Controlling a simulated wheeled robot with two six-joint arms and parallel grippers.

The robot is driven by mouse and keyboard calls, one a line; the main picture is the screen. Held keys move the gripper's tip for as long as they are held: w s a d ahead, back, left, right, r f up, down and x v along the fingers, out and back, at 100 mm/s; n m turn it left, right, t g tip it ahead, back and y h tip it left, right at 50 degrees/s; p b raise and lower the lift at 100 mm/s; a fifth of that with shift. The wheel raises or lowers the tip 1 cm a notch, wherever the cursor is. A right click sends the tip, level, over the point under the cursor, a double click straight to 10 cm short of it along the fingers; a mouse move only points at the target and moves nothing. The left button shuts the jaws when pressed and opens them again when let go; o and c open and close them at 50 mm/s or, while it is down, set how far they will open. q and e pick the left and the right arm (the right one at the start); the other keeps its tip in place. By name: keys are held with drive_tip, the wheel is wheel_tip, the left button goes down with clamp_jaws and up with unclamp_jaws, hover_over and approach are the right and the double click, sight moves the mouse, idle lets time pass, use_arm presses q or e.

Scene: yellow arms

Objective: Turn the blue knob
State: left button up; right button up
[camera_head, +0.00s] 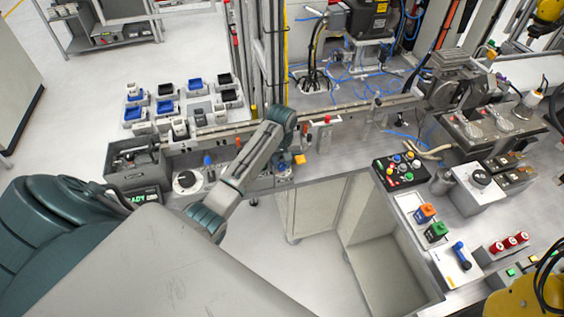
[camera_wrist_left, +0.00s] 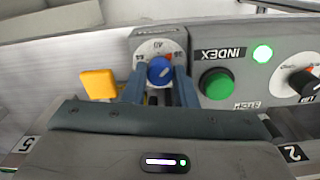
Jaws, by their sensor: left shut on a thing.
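The blue knob (camera_wrist_left: 160,70) sits on a round white dial (camera_wrist_left: 158,48) in the left wrist view, with a small orange-red mark beside it. My left gripper (camera_wrist_left: 160,84) has one finger on each side of the knob and is shut on it. In the head view my left gripper (camera_head: 284,161) reaches down to the front edge of the long workbench, and the knob there is mostly hidden by the wrist. My right gripper is not in view.
A yellow block (camera_wrist_left: 98,84) lies close beside one finger. A green button (camera_wrist_left: 216,84), a lit green lamp (camera_wrist_left: 262,53) and a black selector (camera_wrist_left: 302,82) are on the other side. A blue-handled switch (camera_head: 460,254) stands at the right.

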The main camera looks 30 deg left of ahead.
use_arm(q)
drive_tip(key=shift+m, duration=1.4)
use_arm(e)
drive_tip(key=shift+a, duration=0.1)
use_arm(q)
drive_tip(key=shift+m, duration=0.3)
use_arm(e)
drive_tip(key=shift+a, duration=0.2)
use_arm(q)
drive_tip(key=o, duration=0.7)
drive_tip(key=shift+w, duration=0.1)
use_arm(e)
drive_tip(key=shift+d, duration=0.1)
use_arm(q)
drive_tip(key=shift+a, duration=0.1)
